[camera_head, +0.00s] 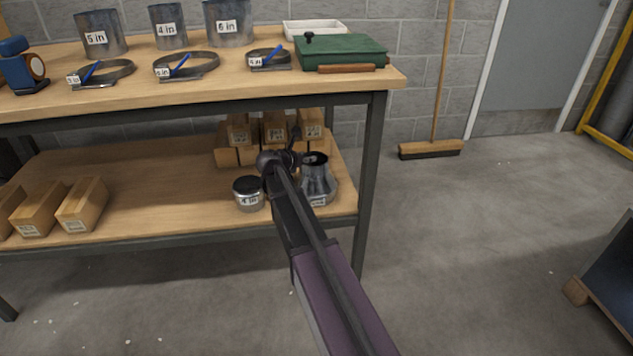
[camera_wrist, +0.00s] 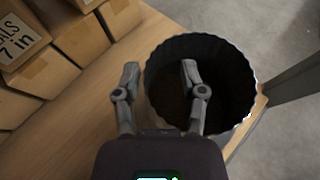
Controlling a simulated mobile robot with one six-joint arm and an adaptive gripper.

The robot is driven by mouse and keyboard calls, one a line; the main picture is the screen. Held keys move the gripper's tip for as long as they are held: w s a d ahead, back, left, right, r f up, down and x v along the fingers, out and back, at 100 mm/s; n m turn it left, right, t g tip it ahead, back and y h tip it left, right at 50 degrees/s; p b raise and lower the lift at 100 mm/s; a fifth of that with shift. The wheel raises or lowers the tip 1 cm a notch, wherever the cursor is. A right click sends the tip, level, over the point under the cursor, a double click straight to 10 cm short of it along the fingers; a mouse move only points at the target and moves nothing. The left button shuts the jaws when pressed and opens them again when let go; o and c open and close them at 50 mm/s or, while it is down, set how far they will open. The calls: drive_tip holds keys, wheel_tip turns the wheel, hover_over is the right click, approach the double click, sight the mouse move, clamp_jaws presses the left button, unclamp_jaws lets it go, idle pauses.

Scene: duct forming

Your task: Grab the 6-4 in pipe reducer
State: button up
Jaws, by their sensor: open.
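A grey metal pipe reducer (camera_head: 319,183) stands upright on the lower shelf near its right end, narrow end up. Its label is too small to read. In the wrist view its dark round opening (camera_wrist: 222,80) with a crimped rim faces me. My gripper (camera_wrist: 160,72) is open above it. The right finger overlaps the opening and the left finger lies outside the rim's left edge, so the near-left wall lies between them in the picture. I cannot tell whether they touch it. In the head view my gripper (camera_head: 288,151) is dark and partly hides the reducer's left side.
A 4 in cap (camera_head: 248,194) sits left of the reducer. Stacked boxes (camera_head: 275,130) stand behind, also at the wrist view's upper left (camera_wrist: 85,45). A table leg (camera_head: 368,180) is close on the right. The tabletop (camera_head: 200,95) overhangs the shelf.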

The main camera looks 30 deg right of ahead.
idle(0.5)
clamp_jaws()
